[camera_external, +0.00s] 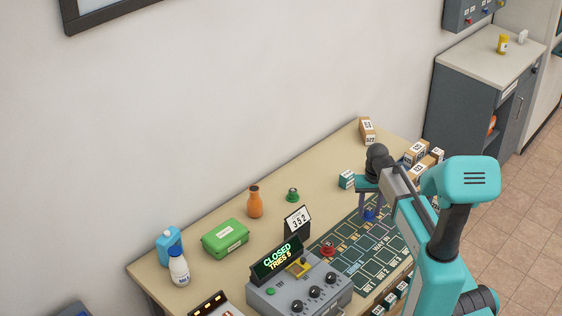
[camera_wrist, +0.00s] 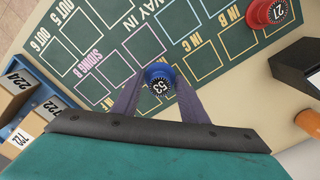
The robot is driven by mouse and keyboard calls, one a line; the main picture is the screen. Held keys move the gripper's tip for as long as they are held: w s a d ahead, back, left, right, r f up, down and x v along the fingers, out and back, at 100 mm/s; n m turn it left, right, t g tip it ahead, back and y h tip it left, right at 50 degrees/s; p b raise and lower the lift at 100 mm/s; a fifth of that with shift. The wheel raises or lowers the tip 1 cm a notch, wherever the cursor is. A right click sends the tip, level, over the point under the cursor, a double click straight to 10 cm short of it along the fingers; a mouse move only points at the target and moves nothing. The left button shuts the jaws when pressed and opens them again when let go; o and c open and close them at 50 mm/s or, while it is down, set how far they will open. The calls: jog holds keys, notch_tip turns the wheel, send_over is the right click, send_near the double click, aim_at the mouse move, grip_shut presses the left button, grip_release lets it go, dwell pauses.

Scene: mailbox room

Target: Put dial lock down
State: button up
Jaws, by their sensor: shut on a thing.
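A blue dial lock (camera_wrist: 158,78) with the number 53 on its top is between the fingertips of my gripper (camera_wrist: 156,92) in the wrist view. My gripper is shut on it. In the external view the blue dial lock (camera_external: 370,215) shows below my gripper (camera_external: 369,206), over the dark green mat (camera_external: 345,262) with outlined, labelled boxes. I cannot tell whether the lock touches the mat. A red dial lock numbered 27 (camera_wrist: 270,13) sits on the mat at the upper right of the wrist view. It also shows in the external view (camera_external: 327,249).
A grey control box (camera_external: 300,295) with a "CLOSED TRIES 5" display stands at the front. Numbered cartons (camera_external: 416,153) stand at the far right.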

aim_at(364, 214)
jog(key=shift+f+p, duration=0.4)
jog(key=shift+f, duration=1.5)
jog(key=shift+f, duration=0.1)
jog(key=o, duration=1.1)
jog(key=shift+r+b, duration=1.15)
jog(key=shift+r, duration=5)
